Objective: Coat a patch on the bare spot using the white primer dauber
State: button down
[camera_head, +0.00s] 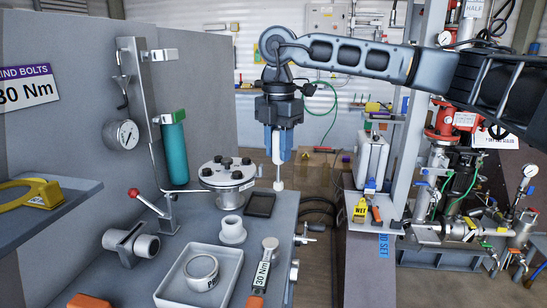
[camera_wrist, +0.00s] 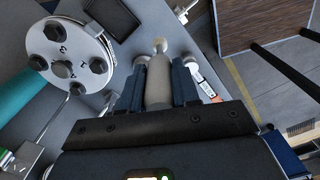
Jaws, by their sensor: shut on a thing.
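My gripper (camera_head: 278,157) points straight down over the grey bench and is shut on the white primer dauber (camera_head: 279,172). The dauber hangs between the blue fingers with its thin stem and pale tip downward. In the wrist view the dauber (camera_wrist: 158,80) lies between the two fingers of my gripper (camera_wrist: 158,88), its round tip pointing away from me. The tip shows near the bench's right edge, right of the bolted flange; I cannot tell whether it touches anything. I cannot make out the bare spot in either view.
The bolted flange (camera_head: 228,173) stands left of the dauber and a dark shallow tray (camera_head: 260,204) lies in front. A green cylinder (camera_head: 175,150), a red-knobbed lever (camera_head: 148,201) and a white tray (camera_head: 168,292) are also on the bench. A "WET" tag (camera_head: 361,209) is at right.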

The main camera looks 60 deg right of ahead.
jog(key=w+a+t+y+p, duration=0.1)
jog(key=a+t+p, duration=0.55)
jog(key=a, duration=1.45)
notch_tip(320, 180, down, 6)
jog(key=g+b, duration=0.2)
jog(key=shift+f+g, duration=0.2)
jog(key=shift+g, duration=0.15)
jog(key=shift+w+f+b, duration=0.1)
jog(key=shift+f+b, duration=0.5)
jog(key=shift+b, duration=0.15)
dwell(1.9)
jog(key=shift+r, duration=0.15)
notch_tip(320, 180, up, 7)
jog(key=p, duration=0.5)
dwell(0.3)
dwell(0.7)
